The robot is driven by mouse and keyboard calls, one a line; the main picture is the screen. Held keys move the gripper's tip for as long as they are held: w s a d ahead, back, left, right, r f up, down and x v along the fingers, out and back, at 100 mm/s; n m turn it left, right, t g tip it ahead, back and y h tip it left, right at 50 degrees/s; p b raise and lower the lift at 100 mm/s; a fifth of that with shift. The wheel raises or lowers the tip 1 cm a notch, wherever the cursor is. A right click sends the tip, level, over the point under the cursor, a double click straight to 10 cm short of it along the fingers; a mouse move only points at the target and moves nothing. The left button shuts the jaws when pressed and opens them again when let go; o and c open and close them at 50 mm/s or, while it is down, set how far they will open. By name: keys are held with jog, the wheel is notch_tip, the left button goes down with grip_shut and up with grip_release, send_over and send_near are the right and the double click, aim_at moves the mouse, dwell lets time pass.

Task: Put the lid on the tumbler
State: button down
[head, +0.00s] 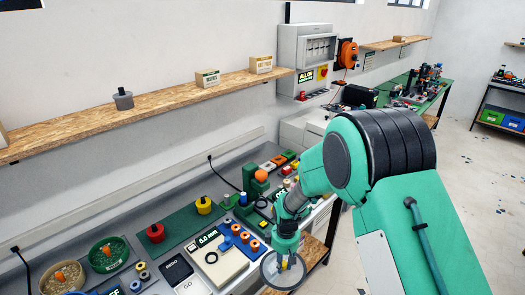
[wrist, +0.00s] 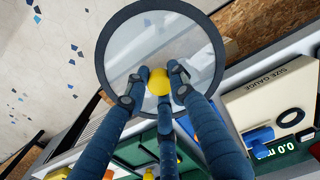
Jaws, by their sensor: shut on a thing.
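The lid is a clear round disc with a dark rim and a yellow knob; in the wrist view the lid (wrist: 152,38) fills the top middle. My gripper (wrist: 160,84) has its fingers closed around the yellow knob. In the head view the lid (head: 272,281) hangs under my gripper (head: 285,262), beyond the front edge of the bench at bottom centre. A green round bowl (head: 92,262) with an orange piece inside stands open at the far left of the bench; it may be the tumbler. A tan bowl (head: 44,286) beside it also holds orange and is cut by the frame.
A size gauge (head: 222,262) with a display sits on the bench left of my gripper. A wooden shelf (head: 165,97) runs above the bench. Open floor lies right.

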jog(key=w+d+f+m+b, duration=0.2)
jog(key=d+m, duration=0.8)
jog(key=d, duration=1)
jog(key=shift+w+f+m, duration=0.3)
jog(key=shift+w+f, duration=0.2)
jog(key=shift+f, duration=0.2)
jog(key=shift+a, duration=0.1)
jog(key=a, duration=0.6)
jog(key=shift+a, duration=0.4)
